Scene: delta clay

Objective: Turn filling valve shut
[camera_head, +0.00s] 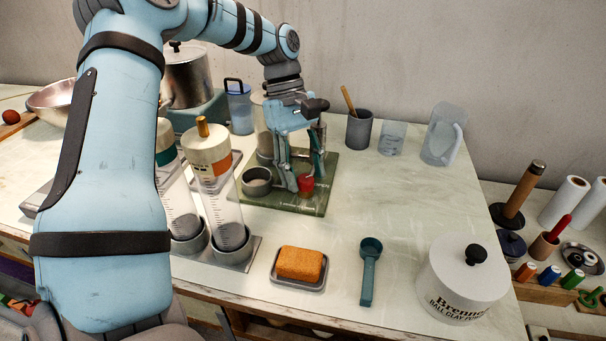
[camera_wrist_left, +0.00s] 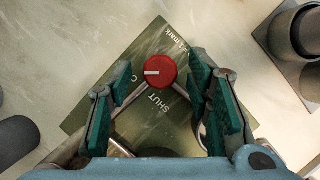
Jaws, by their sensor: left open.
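The filling valve has a red round knob (camera_head: 306,183) at the front of a dark green base plate (camera_head: 316,206). In the left wrist view the red knob (camera_wrist_left: 160,65) carries a white pointer line aimed left, toward a partly hidden letter. The printed word SHUT (camera_wrist_left: 160,103) lies just below the knob on the plate. My left gripper (camera_head: 304,168) points down above the knob. Its teal-padded fingers stand apart on either side of the knob in the wrist view (camera_wrist_left: 161,76), with gaps showing. My right gripper is not in view.
A grey cup (camera_head: 257,183) stands on the plate left of the knob. Two clear cylinders stand further left, the nearer one (camera_head: 215,190) with a cork-coloured top. A sponge (camera_head: 300,263), teal scoop (camera_head: 369,270) and white canister (camera_head: 463,284) lie in front. The table's right-centre is clear.

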